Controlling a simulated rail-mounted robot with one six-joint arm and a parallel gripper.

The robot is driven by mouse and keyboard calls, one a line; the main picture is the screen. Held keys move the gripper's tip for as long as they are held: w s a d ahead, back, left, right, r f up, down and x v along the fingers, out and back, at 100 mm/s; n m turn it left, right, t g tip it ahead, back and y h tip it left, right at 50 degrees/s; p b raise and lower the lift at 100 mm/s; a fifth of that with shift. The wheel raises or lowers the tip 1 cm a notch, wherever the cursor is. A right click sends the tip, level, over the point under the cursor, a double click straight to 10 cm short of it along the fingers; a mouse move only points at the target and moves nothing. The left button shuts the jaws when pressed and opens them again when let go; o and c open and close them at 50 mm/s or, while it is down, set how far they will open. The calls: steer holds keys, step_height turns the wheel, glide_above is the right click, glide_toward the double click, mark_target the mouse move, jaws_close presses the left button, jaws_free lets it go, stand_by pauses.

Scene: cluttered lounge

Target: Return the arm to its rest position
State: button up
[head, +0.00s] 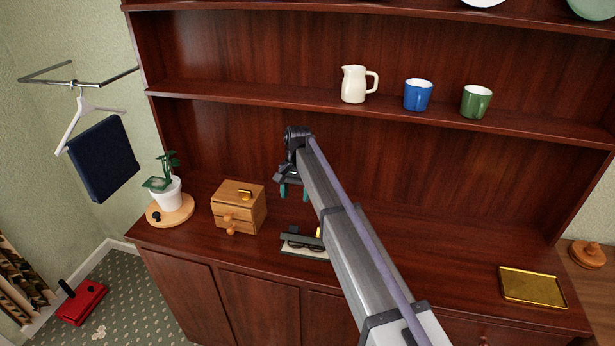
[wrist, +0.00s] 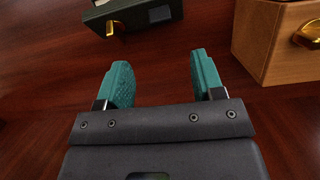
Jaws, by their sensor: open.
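My gripper (head: 292,192) is at the end of my outstretched arm, above the wooden sideboard top (head: 400,240). In the wrist view, my gripper (wrist: 160,82) has two teal fingers spread apart with nothing between them. A small wooden drawer box (head: 238,208) stands to the left of the gripper in the head view. A dark open case (head: 303,244) with what look like glasses lies in front of and below the gripper. My arm hides part of the sideboard top behind it.
A potted plant (head: 166,193) stands on a round wooden board at the left. A cream jug (head: 354,84), blue mug (head: 418,95) and green mug (head: 476,101) stand on the shelf (head: 220,95) above. A gold tray (head: 532,286) lies at the right. The sideboard's right middle looks clear.

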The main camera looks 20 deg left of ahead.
steer(key=s+d+t, duration=0.1)
steer(key=s+d, duration=0.7)
steer(key=d, duration=0.5)
steer(key=s+d+t, duration=0.1)
steer(key=s+d, duration=0.8)
steer(key=d, duration=0.5)
steer(key=s+d+t, duration=0.1)
steer(key=s+d, duration=0.7)
steer(key=d, duration=0.6)
steer(key=shift+s+d+f, duration=0.15)
steer(key=shift+s+f, duration=0.05)
steer(key=shift+f, duration=0.15)
